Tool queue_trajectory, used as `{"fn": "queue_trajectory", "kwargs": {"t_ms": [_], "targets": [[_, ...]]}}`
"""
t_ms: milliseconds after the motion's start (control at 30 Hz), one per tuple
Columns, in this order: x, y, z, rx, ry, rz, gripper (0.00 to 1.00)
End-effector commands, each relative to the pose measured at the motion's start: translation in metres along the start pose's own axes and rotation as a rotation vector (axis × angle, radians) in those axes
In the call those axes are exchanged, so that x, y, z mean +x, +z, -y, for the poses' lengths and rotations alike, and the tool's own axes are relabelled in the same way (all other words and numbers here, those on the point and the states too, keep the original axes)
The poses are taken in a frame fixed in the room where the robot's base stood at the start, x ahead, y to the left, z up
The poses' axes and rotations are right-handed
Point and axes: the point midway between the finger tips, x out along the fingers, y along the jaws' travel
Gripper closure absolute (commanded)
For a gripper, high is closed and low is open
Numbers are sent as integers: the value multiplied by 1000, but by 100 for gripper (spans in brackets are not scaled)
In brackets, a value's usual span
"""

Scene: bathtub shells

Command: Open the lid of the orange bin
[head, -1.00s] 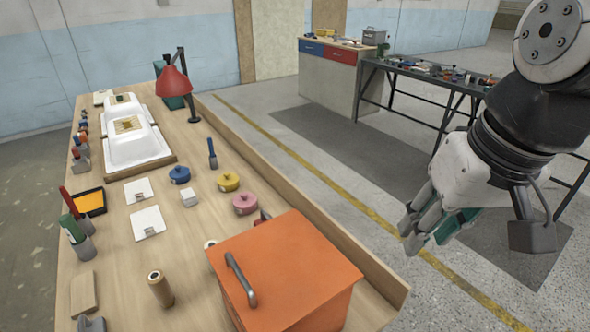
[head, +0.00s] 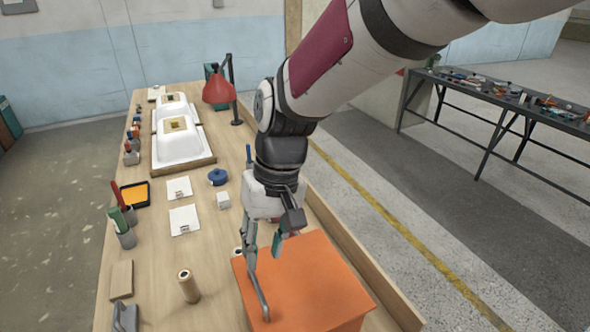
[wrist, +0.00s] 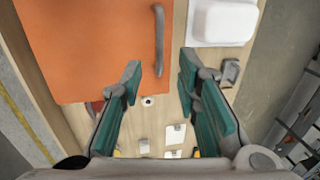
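The orange bin (head: 310,285) stands at the near right end of the workbench with its lid closed. A grey bar handle (head: 257,288) runs along the left side of its lid. My gripper (head: 264,250) is above the lid, near the far end of the handle. In the wrist view my gripper (wrist: 160,85) is open, its two green-padded fingers apart with nothing between them. The handle (wrist: 159,40) lies ahead of the fingertips, in line with the gap between them. The orange lid (wrist: 100,45) fills the upper left there. I cannot tell whether a finger touches the handle.
The workbench (head: 150,270) holds a wooden cylinder (head: 188,286), white square plates (head: 184,221), a blue round tin (head: 218,177) and white tub shells (head: 180,145). A red lamp (head: 218,90) stands farther back. A raised ledge edges the bench's right side.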

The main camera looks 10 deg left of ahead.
Motion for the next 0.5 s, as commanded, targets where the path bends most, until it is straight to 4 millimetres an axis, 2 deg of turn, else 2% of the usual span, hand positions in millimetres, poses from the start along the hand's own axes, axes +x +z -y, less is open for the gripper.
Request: {"fn": "queue_trajectory", "kwargs": {"t_ms": [100,300,500], "targets": [[25,2,0,2,0,5,70],[60,2,0,2,1,5,70],[80,0,0,2,-1,1,70]]}}
